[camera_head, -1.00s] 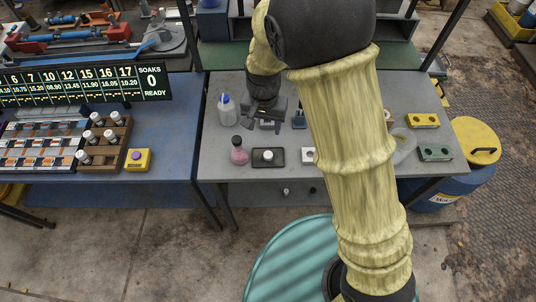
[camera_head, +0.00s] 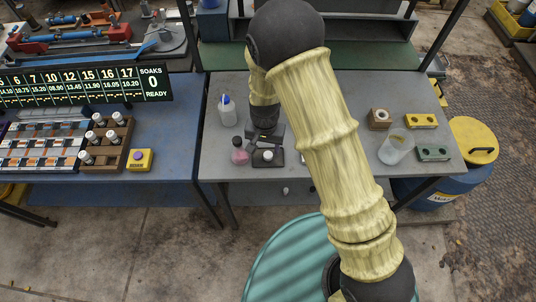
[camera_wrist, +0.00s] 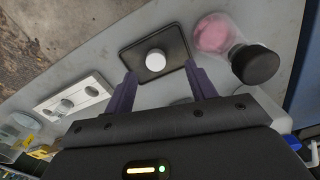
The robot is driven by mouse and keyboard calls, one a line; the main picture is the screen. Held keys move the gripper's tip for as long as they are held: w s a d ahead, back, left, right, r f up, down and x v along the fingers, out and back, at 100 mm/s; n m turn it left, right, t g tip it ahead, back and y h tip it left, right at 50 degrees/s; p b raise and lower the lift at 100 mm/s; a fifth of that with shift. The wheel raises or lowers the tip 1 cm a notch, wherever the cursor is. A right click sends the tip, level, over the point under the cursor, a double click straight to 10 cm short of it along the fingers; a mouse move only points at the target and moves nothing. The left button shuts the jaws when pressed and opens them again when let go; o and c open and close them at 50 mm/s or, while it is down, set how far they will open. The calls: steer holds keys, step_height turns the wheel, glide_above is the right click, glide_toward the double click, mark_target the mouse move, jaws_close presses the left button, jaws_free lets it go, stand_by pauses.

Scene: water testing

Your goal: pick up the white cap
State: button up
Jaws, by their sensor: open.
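The white cap (camera_wrist: 155,60) is a small round disc on a dark rectangular tray (camera_wrist: 178,77) in the wrist view. In the head view the cap (camera_head: 268,155) shows on the same tray (camera_head: 277,161) near the front of the grey table. My gripper (camera_wrist: 160,76) is open and empty. In the wrist view its two dark fingers point toward the tray, with the cap between and just beyond their tips. In the head view my gripper (camera_head: 264,142) is just behind the cap, partly hidden by my arm.
A pink-filled bottle with a black cap (camera_wrist: 252,64) stands close beside the tray. A white block with holes (camera_wrist: 72,101) lies on the other side.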

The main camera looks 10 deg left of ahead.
mark_target(268, 154)
steer(key=shift+f, duration=0.1)
steer(key=f, duration=0.1)
steer(key=f+p, duration=0.1)
steer(key=f, duration=0.2)
steer(key=shift+w+d+f+p, duration=0.2)
steer(key=shift+w+d+p, duration=0.2)
steer(key=shift+f, duration=0.3)
steer(key=c, duration=0.9)
